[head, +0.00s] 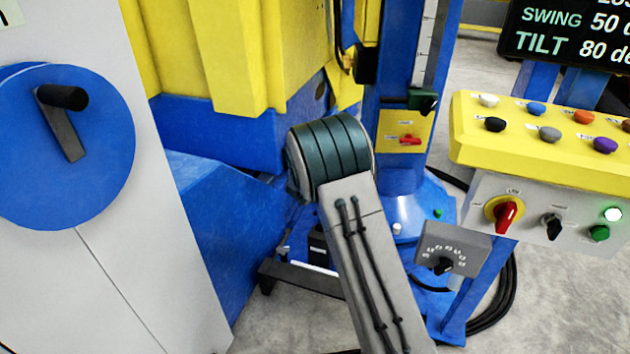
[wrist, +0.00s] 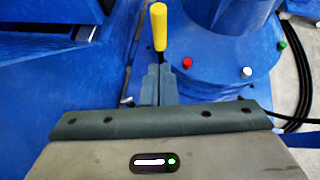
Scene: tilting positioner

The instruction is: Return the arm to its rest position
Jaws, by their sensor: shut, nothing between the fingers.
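My gripper (wrist: 158,70) shows in the wrist view, its two grey fingers together with no gap that I can see. A yellow-handled lever (wrist: 159,27) with a dark shaft shows just beyond the fingertips. Nothing is held, and I cannot tell how far the lever is from the fingertips. In the head view my arm (head: 368,270) reaches up from the bottom middle and bends at a dark ribbed joint. The gripper's fingers are hidden there.
A blue round base (wrist: 232,70) carries red, white and green buttons. A yellow-topped control panel (head: 540,135) and a small dial box (head: 453,248) stand at right. A grey cabinet with a blue handwheel (head: 110,150) stands at left. Black cables (head: 497,305) lie on the floor.

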